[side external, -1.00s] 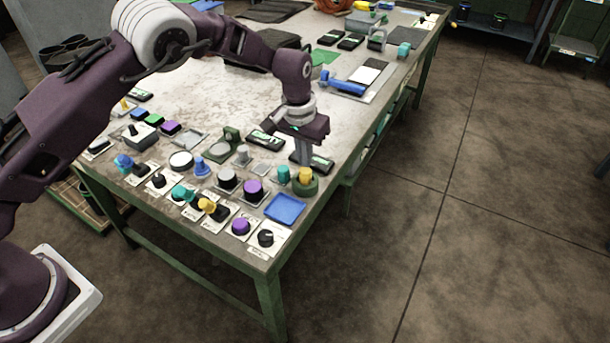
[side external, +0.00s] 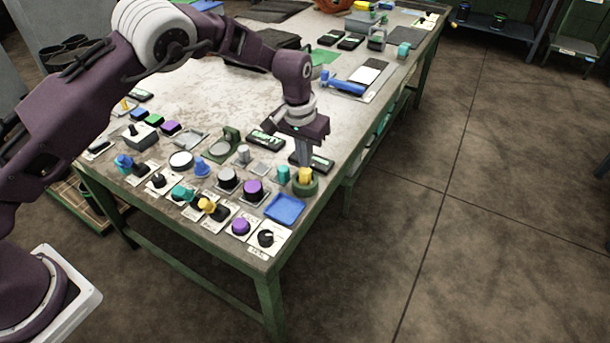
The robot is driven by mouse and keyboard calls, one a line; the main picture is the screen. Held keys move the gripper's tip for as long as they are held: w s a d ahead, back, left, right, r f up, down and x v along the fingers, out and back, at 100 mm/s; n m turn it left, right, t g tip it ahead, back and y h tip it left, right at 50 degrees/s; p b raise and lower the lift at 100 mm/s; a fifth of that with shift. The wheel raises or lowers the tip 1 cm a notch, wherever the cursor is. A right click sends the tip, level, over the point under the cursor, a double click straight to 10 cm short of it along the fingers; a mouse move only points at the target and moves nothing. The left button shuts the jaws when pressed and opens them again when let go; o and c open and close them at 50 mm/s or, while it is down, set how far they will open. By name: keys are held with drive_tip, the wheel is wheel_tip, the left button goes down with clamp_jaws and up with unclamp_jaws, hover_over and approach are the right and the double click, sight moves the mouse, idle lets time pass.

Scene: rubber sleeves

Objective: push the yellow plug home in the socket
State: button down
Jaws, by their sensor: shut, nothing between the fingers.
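The yellow plug (side external: 305,175) stands upright in a round dark green socket (side external: 306,188) near the table's right edge. Part of the plug shows above the socket's rim. My gripper (side external: 304,163) is shut and empty, pointing down, with its fingertips at or just above the plug's top. I cannot tell whether they touch it. How deep the plug sits inside the socket is hidden by the rim.
A teal cylinder (side external: 283,174) stands just left of the socket, and a blue tray (side external: 285,208) lies in front of it. A purple knob (side external: 253,189) and several other knobs and switches crowd the table's near end. The table edge is close on the right.

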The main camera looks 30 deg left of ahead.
sight(305, 170)
drive_tip(key=shift+f, duration=1.2)
drive_tip(key=shift+r, duration=3.55)
